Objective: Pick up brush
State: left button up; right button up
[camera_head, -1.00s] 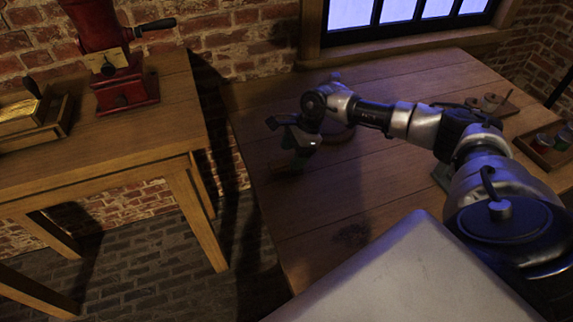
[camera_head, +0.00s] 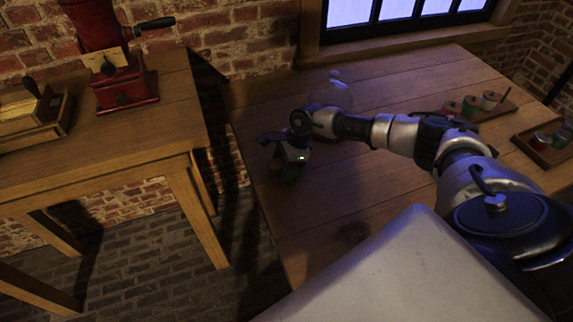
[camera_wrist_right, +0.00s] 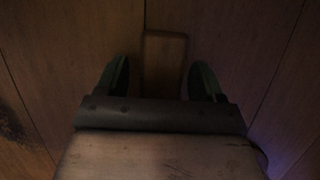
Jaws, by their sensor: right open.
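In the right wrist view a small brown wooden block-like piece (camera_wrist_right: 164,62), which looks like part of the brush, lies on the table between my fingertips. My right gripper (camera_wrist_right: 160,80) is open, with one green finger on each side of the piece and a gap on both sides. In the head view my right gripper (camera_head: 284,170) is low over the left part of the wooden table (camera_head: 340,205), pointing down. There the gripper hides the brush. The wrist view is dark, so height and contact are hard to tell. My left gripper is not in view.
A clear round glass vessel (camera_head: 333,95) stands behind my right wrist. Two wooden trays with small jars (camera_head: 489,100) (camera_head: 541,140) are at the table's right. A separate table at left holds a red grinder (camera_head: 122,82). The table's front middle is clear.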

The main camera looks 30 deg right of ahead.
jog(key=shift+f, duration=0.2)
dwell(0.4)
jog(key=c, duration=1)
jog(key=shift+c, duration=0.2)
jog(key=shift+r, duration=0.6)
notch_tip(320, 180, up, 3)
jog(key=s+d+r+b, duration=0.2)
jog(key=s+d+r, duration=0.3)
jog(key=d, duration=0.5)
notch_tip(320, 180, up, 2)
jog(key=shift+s+r, duration=0.2)
jog(key=shift+s, duration=0.15)
jog(key=shift+d, duration=0.1)
